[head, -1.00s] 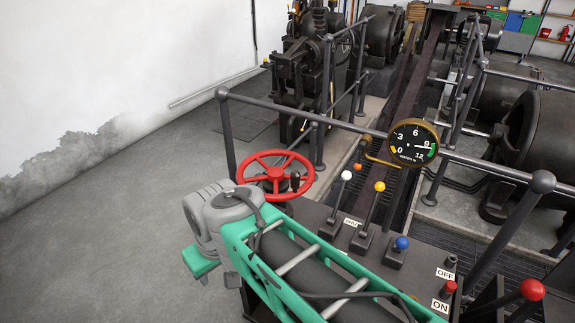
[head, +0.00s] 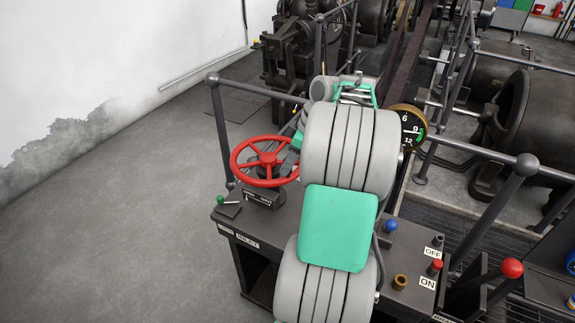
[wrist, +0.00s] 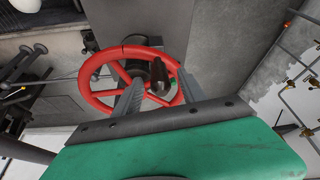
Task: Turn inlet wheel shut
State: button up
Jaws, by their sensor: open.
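The red inlet wheel (head: 243,173) stands at the left end of the control bench, above an "INLET" label (head: 247,243). It fills the upper middle of the wrist view (wrist: 96,102). A dark handle (wrist: 158,80) stands up from the wheel, near its rim. My gripper (wrist: 161,82) is open, with one grey finger on each side of the handle. I cannot tell whether either finger touches it. In the head view my arm hides most of the gripper (head: 291,160) and the handle at the wheel's right side.
A green-knobbed lever (head: 222,200) sits at the bench's left front. A blue knob (head: 390,226), a red ON button (head: 434,267) and a red-knobbed lever (head: 511,268) are to the right. A railing (head: 250,92) and the gauge (head: 411,125) stand behind. Open floor lies left.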

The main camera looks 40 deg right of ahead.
jog(key=shift+x, duration=0.85)
jog(key=shift+c, duration=0.3)
jog(key=shift+r, duration=0.1)
grip_shut()
dwell(0.4)
